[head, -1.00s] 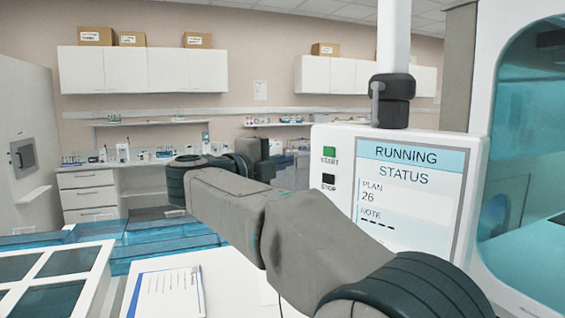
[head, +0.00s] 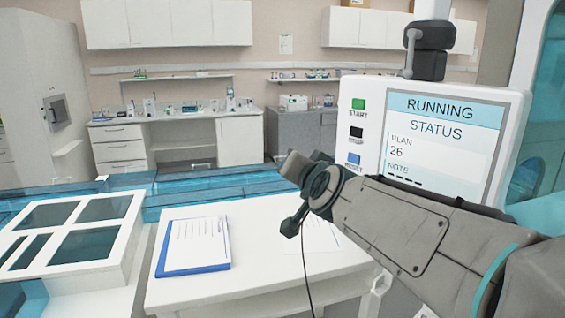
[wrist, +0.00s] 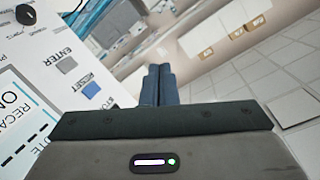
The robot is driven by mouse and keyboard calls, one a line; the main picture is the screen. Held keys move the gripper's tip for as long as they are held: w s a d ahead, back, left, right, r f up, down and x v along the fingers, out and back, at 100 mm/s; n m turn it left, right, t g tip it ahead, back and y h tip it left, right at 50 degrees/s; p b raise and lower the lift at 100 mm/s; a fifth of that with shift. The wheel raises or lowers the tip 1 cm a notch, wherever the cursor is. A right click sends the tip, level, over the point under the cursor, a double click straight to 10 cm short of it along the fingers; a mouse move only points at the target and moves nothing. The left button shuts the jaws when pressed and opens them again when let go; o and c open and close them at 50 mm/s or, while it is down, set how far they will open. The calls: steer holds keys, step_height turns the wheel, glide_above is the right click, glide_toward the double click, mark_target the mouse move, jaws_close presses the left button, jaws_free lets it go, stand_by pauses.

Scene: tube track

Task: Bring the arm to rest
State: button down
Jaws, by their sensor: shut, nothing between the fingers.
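My gripper (wrist: 158,70) shows in the wrist view with its two dark blue fingers pressed together and nothing between them. It points at open space, with the control panel to its left and apart from it. In the head view my arm reaches in from the lower right, in front of the panel (head: 362,90). The fingers are hard to make out there. The panel's screen (head: 440,125) reads RUNNING, STATUS, PLAN 26.
A white table (head: 260,285) below the arm holds a blue clipboard (head: 197,243) with paper. A white framed rack (head: 115,255) stands at left. A dark cable hangs below the arm's end. Counters and wall cabinets (head: 165,22) are far behind.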

steer(key=s+d+f+n+g+h, duration=0.1)
steer(key=s+d+f+g, duration=0.2)
steer(key=s+f, duration=0.5)
steer(key=s+d+f+n+g+h, duration=0.1)
steer(key=s+d+f+g, duration=0.3)
steer(key=s+f, duration=0.4)
steer(key=s+d+f+n+g+h, duration=0.1)
steer(key=s+d+f+g, duration=0.3)
steer(key=s+f, duration=0.4)
steer(key=shift+s+d+n+g, duration=0.15)
steer(key=shift+d+n+g, duration=0.2)
steer(key=shift+n, duration=0.35)
steer(key=shift+a, duration=0.1)
